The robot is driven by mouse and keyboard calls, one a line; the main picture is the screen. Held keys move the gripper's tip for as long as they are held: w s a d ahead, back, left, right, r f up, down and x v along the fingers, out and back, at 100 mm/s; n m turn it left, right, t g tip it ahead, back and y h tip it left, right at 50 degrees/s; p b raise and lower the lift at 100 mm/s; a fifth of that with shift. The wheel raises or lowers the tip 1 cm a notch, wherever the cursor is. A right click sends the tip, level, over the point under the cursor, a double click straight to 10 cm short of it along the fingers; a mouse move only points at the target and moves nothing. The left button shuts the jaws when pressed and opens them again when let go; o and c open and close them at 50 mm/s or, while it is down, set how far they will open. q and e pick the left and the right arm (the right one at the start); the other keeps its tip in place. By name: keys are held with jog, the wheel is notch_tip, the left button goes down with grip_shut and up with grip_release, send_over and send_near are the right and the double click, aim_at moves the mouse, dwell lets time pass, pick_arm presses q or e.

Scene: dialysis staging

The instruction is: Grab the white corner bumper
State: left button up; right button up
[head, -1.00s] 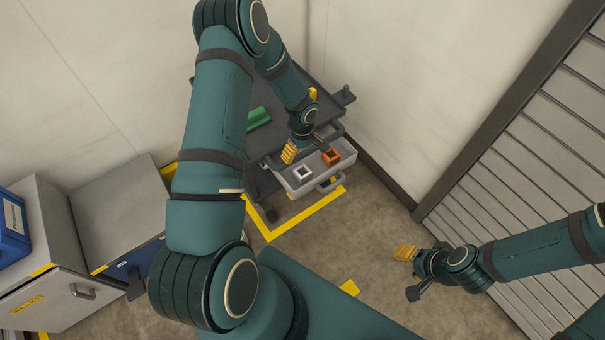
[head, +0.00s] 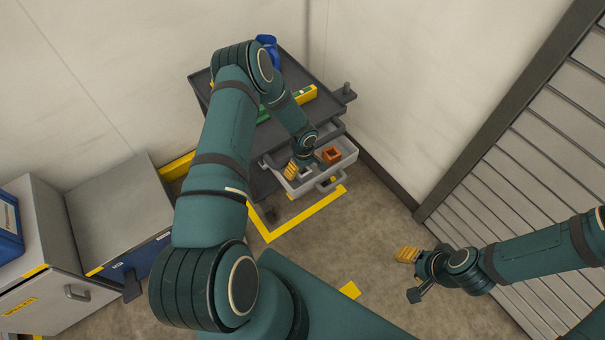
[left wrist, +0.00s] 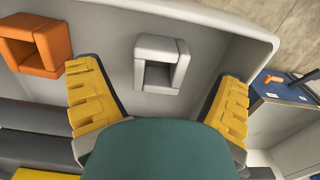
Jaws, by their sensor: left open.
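The white corner bumper (left wrist: 162,62) is a small, squared frame lying in the pulled-out grey drawer (head: 345,163). In the head view the bumper (head: 306,172) is partly covered by my left gripper (head: 298,171). In the left wrist view the open yellow fingers of my left gripper (left wrist: 158,90) stand on either side and short of the bumper, with nothing between them touching it. My right gripper (head: 411,273) is out over the floor at the right, its fingers apart and empty.
An orange, similar frame (head: 332,155) lies in the same drawer, beside the left gripper. Walls stand close behind and at the right.

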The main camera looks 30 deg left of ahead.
pick_arm(q)
jog(key=shift+f, duration=0.4)
jog(key=c, duration=1.3)
jog(key=shift+c, duration=0.2)
jog(key=shift+r, duration=0.15)
